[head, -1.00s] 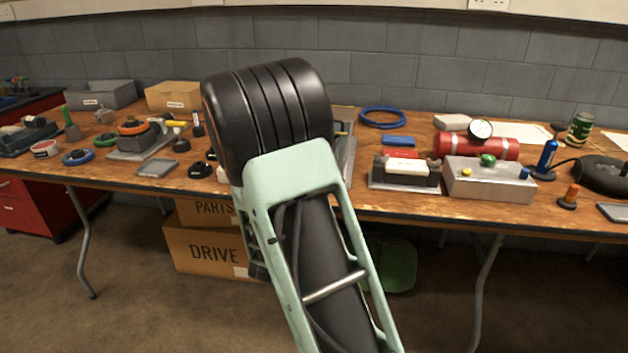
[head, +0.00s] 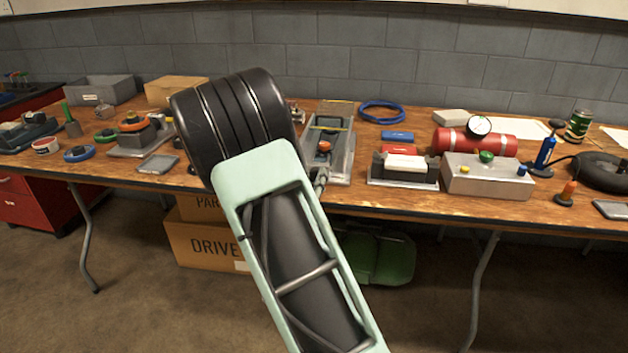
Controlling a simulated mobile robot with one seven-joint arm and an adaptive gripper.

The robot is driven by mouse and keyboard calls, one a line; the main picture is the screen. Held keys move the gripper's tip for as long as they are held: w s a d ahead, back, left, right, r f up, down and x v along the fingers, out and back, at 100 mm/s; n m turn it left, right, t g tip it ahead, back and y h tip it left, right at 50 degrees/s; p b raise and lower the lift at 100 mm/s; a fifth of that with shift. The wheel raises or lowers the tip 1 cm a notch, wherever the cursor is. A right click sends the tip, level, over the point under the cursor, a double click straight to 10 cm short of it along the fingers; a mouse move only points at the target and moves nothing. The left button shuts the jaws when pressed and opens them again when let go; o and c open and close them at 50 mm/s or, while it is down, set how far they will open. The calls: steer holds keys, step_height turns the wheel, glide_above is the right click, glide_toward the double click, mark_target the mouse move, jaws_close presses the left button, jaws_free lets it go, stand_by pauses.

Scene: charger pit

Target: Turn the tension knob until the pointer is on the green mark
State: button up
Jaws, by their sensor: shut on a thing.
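My arm fills the middle of the head view and hides my gripper and whatever it holds. A grey device (head: 341,160) with an orange-red knob (head: 324,146) on it stands on the bench just right of my arm's black joint. I cannot tell whether this is the tension knob. No pointer or green mark can be made out on it. A grey box (head: 488,182) further right carries a green knob (head: 486,156), a yellow button and a blue button. My arm also covers part of the bench to the left of the grey device.
The wooden bench (head: 350,205) is crowded. A red cylinder with a gauge (head: 480,125), a blue coil (head: 382,111) and a white-topped block (head: 404,166) stand right. An orange ring on a grey stand (head: 132,124) is left. Cartons and a green bin (head: 384,257) lie below.

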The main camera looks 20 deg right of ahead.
steer(key=shift+r, duration=0.15)
steer(key=o, duration=1.1)
steer(key=shift+o, duration=0.2)
steer(key=v, duration=0.8)
